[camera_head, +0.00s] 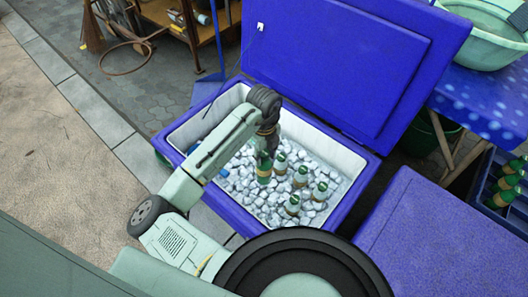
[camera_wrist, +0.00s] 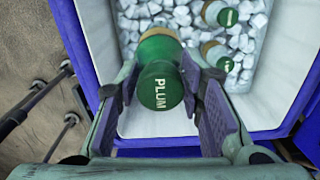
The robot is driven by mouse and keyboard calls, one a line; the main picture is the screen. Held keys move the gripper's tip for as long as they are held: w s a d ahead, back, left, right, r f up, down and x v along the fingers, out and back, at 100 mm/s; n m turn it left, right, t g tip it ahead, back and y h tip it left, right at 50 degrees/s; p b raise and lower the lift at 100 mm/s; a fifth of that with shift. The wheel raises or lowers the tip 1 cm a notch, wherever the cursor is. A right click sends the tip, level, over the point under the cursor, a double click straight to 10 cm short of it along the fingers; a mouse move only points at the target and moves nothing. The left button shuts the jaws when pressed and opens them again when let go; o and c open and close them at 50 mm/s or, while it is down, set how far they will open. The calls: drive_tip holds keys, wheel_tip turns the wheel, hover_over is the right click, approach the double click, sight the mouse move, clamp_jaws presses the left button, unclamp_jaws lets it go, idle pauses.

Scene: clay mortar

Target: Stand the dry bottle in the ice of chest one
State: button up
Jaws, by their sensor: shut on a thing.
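An open blue ice chest (camera_head: 354,187) with a white lining is full of pale ice (camera_head: 246,191). My gripper (camera_head: 264,158) is inside the chest, low over the ice. In the wrist view my gripper (camera_wrist: 168,100) is shut on a green bottle (camera_wrist: 160,85) whose cap reads PLUM. The held bottle (camera_head: 263,176) looks roughly upright, and its lower end is at the ice; I cannot tell how deep it sits. Several other green-capped bottles (camera_head: 300,177) stand in the ice to its right. I cannot tell from its surface whether the held bottle is dry.
The chest's raised lid (camera_head: 340,60) stands behind it. A closed blue chest (camera_head: 430,240) is at the lower right. A crate of green bottles (camera_head: 500,205) and a table with a pale green basin (camera_head: 487,40) are at the right.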

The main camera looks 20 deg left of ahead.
wheel_tip(320, 180, down, 19)
drive_tip(key=b, duration=1.2)
drive_tip(key=shift+b, duration=0.4)
drive_tip(key=shift+w+f+b, duration=0.1)
drive_tip(key=shift+f+b, duration=0.2)
drive_tip(key=shift+f, duration=0.15)
idle(0.4)
drive_tip(key=o, duration=1.2)
drive_tip(key=shift+o, duration=0.2)
drive_tip(key=o, duration=0.5)
wheel_tip(320, 180, up, 27)
drive_tip(key=p, duration=1.9)
drive_tip(key=shift+p, duration=0.4)
